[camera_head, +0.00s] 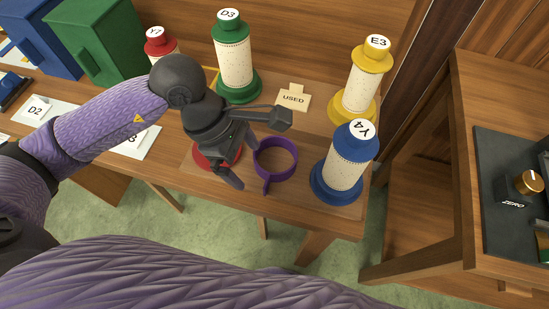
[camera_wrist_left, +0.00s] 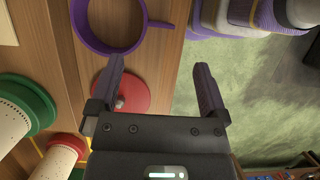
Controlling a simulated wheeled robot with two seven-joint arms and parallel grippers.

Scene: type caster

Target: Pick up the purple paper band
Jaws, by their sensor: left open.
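The purple paper band (camera_head: 294,164) is an open ring with a short tab, lying on the wooden table near its front edge. It also shows at the top left of the left wrist view (camera_wrist_left: 101,46), with its tab pointing right. My left gripper (camera_head: 243,161) is open and empty, just left of the band in the head view. In the left wrist view, one finger of the gripper (camera_wrist_left: 160,76) is close to the band's rim and the other is over the green floor. Whether that finger touches the band, I cannot tell. My right gripper is out of view.
A red round base (camera_head: 205,162) sits partly under my left gripper. A blue spool Y4 (camera_head: 345,168) stands right of the band, with yellow spool E3 (camera_head: 362,88) and green spool D3 (camera_head: 235,60) behind. A "USED" card (camera_head: 293,99) lies behind the band.

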